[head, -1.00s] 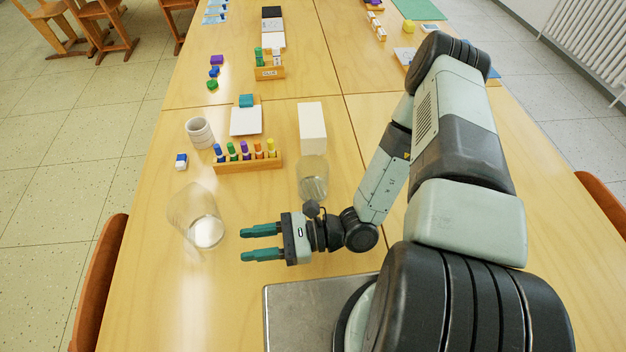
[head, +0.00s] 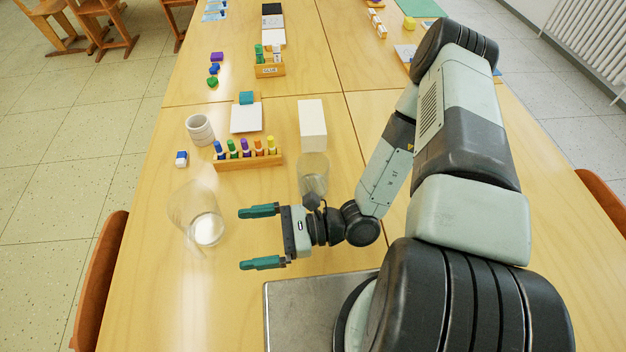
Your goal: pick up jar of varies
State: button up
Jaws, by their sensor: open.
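Two clear glass jars stand on the wooden table. One jar (head: 194,212) is at the left, in front of the marker holder. The other jar (head: 313,174) is behind my gripper's wrist, in front of a white box. I cannot tell which one the task names. My gripper (head: 260,237) is open and empty, with its two green fingers pointing left toward the left jar. The fingertips are a short gap to the right of that jar and do not touch it.
A wooden holder with several coloured markers (head: 248,161), a white cup (head: 200,130), a small blue-and-white block (head: 181,159) and a white box (head: 312,124) stand behind the jars. The table's front left is clear.

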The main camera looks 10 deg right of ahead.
notch_tip(320, 180, up, 3)
jog(key=m+t+h, duration=1.5)
jog(key=m+t, duration=0.2)
jog(key=t, duration=0.1)
send_over(319, 191)
jog(key=s, duration=0.1)
jog(key=shift+y, duration=0.4)
notch_tip(319, 191, down, 7)
jog(key=shift+f, duration=0.15)
jog(key=shift+f+n, duration=0.3)
jog(key=shift+w+f, duration=0.15)
jog(key=shift+w, duration=0.15)
jog(key=shift+x, duration=2.2)
